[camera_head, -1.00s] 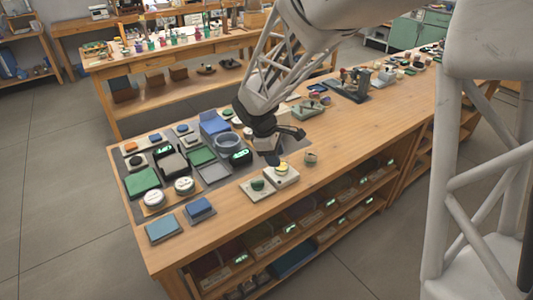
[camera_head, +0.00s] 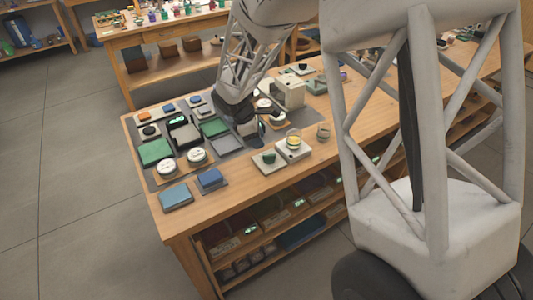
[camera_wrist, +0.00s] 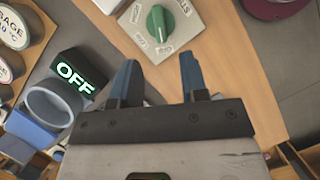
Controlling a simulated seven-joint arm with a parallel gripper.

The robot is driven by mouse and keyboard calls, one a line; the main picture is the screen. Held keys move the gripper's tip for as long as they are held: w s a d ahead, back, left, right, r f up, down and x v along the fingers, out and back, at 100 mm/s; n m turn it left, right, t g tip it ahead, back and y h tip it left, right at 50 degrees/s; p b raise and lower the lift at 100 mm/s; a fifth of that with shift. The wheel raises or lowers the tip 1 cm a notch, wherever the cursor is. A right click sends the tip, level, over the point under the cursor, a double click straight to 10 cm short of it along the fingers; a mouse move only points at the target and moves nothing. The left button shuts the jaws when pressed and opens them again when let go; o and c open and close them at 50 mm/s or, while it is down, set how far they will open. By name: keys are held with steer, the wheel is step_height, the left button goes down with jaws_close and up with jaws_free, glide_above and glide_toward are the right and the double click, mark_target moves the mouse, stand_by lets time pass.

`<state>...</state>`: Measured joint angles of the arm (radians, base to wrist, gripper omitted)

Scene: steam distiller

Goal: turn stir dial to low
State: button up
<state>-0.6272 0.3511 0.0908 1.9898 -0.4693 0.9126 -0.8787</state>
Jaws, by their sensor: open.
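A green dial (camera_wrist: 157,20) sits on a pale square plate (camera_wrist: 187,32) at the top of the wrist view. Small dark labels ring it, turned and too small to read surely. The knob's grip bar runs roughly up and down in the picture. In the head view the green dial (camera_head: 269,156) is near the table's front edge. My gripper (camera_wrist: 158,62) is open and empty, its two blue fingers apart, with the dial ahead of the gap and untouched. In the head view my gripper (camera_head: 254,140) is just behind and left of the dial.
A pale unit with a yellow-topped piece (camera_head: 293,139) stands right of the dial, with a small cup (camera_head: 323,131) beyond. A display reading OFF (camera_wrist: 75,72) and a blue-grey ring (camera_wrist: 52,103) lie left in the wrist view. Bare wood (camera_wrist: 222,75) lies right of the fingers.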

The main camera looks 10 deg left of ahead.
mark_target(268, 155)
steer(key=shift+x, duration=3.95)
steer(key=shift+c, duration=0.4)
jaws_close()
